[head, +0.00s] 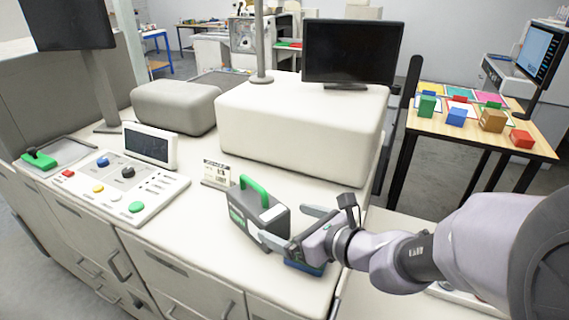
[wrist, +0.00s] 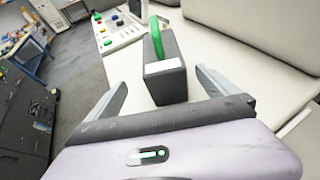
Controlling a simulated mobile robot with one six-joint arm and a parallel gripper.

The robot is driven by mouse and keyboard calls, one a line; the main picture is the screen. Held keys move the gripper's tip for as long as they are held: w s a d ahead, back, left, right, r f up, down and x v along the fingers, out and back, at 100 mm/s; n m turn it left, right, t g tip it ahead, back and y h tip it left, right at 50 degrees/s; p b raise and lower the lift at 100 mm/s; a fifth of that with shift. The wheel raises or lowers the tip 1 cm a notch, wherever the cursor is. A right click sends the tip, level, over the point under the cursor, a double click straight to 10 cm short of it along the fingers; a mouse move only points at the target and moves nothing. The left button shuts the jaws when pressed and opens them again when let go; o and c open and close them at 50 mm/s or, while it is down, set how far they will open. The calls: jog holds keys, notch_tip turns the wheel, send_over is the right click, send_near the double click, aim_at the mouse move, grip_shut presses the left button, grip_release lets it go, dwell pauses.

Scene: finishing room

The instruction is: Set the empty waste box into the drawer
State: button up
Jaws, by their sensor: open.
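A dark grey box (head: 262,220) with a green handle and a white label stands on the white counter; it looks like the waste box. Its inside is not visible. My gripper (head: 287,225) is open, with its fingers pointing at the box from the right. In the wrist view the box (wrist: 166,75) stands upright ahead, between the lines of the two spread fingers (wrist: 160,90), and no grip on it shows. Cabinet fronts with handles (head: 120,265) run below the counter and look shut. I cannot tell which one is the drawer.
A control panel (head: 120,188) with coloured buttons and a small sign (head: 217,174) stand left of the box. A large white housing (head: 300,125) with a monitor (head: 352,52) rises behind. A blue object (head: 306,267) shows below my gripper. A wooden table (head: 480,128) holds coloured blocks.

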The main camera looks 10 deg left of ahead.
aim_at(263, 212)
jog(key=b+x, duration=0.1)
jog(key=x, duration=0.4)
jog(key=b+x, duration=0.1)
jog(key=x, duration=0.5)
jog(key=shift+w+f, duration=0.15)
jog(key=shift+w, duration=0.2)
jog(key=shift+s+d, duration=0.1)
jog(key=shift+d, duration=0.05)
jog(key=shift+c, duration=0.5)
